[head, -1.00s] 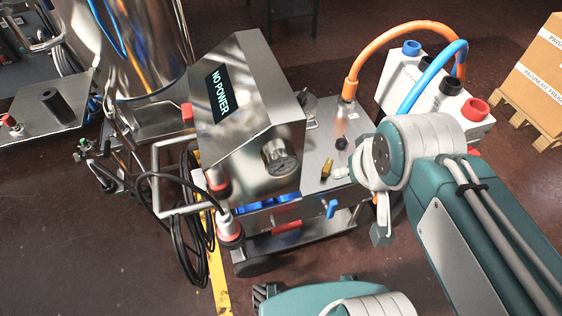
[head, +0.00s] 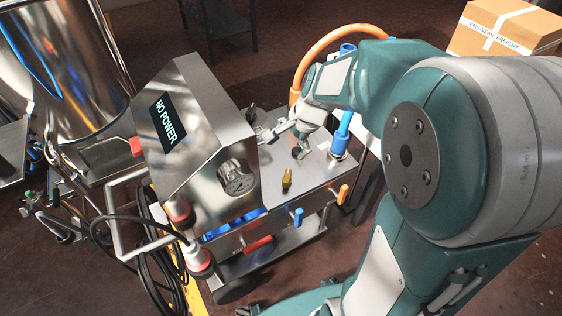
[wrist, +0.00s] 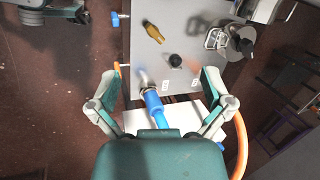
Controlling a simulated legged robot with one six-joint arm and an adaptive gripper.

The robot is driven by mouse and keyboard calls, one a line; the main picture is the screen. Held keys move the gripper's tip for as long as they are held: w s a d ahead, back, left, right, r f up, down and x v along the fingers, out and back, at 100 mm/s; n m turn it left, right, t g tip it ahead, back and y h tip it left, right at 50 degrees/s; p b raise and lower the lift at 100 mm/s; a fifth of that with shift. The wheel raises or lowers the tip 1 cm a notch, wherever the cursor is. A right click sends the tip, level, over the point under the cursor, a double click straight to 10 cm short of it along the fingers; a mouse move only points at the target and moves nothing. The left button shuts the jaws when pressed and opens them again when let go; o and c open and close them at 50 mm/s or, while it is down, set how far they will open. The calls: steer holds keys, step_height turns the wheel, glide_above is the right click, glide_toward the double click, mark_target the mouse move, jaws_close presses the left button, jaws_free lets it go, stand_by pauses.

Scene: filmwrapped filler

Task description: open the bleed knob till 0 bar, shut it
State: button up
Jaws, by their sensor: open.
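A round black knob (wrist: 176,60) stands on the steel cart top (wrist: 195,30); it also shows in the head view (head: 297,152), partly against my gripper. It carries no readable label, so I cannot confirm it is the bleed knob. My gripper (wrist: 160,80) is open and empty, its fingers spread wide, with the knob showing slightly ahead of and between the fingertips. In the head view my gripper (head: 292,130) hangs over the rear of the cart top.
A brass fitting (head: 287,180) stands near the knob. A blue hose coupling (wrist: 152,100) lies between my fingers in the wrist view. The housing's screen (head: 166,122) reads NO POWER. Orange (head: 343,194) and blue (head: 298,216) levers stick out at the cart's front edge.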

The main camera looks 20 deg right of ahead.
steer(key=w+d+f+m, duration=0.3)
steer(key=w+f+m, duration=0.2)
steer(key=f, duration=0.3)
steer(key=m+g+y, duration=0.1)
steer(key=m, duration=0.5)
glide_toward(288, 175)
steer(key=x, duration=1)
steer(key=shift+a+f, duration=0.2)
steer(key=shift+f, duration=0.1)
steer(key=c, duration=0.8)
